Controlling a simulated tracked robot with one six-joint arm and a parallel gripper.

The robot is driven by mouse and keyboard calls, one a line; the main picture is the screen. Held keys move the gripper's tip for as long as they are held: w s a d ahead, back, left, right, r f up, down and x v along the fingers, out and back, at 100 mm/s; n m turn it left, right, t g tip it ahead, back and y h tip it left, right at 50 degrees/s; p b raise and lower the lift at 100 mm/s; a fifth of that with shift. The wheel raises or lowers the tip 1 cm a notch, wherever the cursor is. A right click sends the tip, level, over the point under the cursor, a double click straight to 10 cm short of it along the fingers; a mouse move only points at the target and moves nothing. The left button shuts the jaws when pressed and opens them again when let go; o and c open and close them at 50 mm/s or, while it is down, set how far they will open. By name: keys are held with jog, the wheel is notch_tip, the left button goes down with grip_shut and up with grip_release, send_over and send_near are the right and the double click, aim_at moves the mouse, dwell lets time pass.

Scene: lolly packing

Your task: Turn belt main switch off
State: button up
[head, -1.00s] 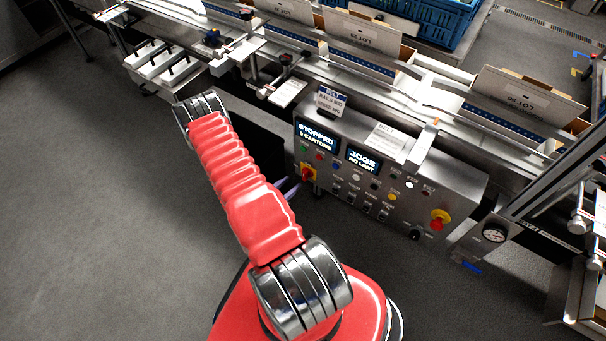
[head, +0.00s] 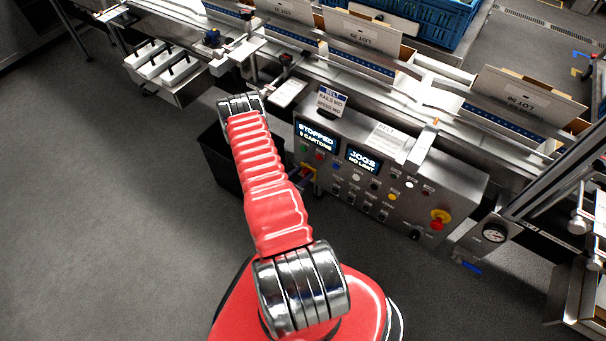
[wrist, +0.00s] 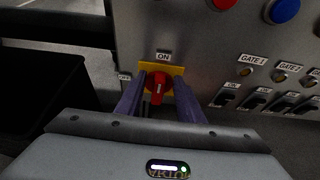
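The belt main switch is a red rotary knob on a yellow plate (wrist: 158,88), low at the left of the control panel. The ON label is above it and an OFF label is to its left. Its handle stands roughly upright, in line with ON. In the head view the switch (head: 309,172) is partly hidden by my gripper. My gripper (wrist: 158,82) has its two purple fingers on either side of the knob, apart, with a gap and yellow plate showing between finger and knob. Contact with the knob does not show.
The steel control panel (head: 455,190) has displays reading STOPPED and JOGS, buttons, black gate switches and a red emergency stop (head: 438,222). A dark bin (head: 222,160) stands left of the panel. The conveyor with cartons runs behind. The floor at left is clear.

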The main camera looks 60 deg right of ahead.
jog(key=shift+c, duration=0.6)
jog(key=c, duration=0.7)
jog(key=shift+d, duration=0.2)
grip_shut()
jog(key=shift+a, duration=0.1)
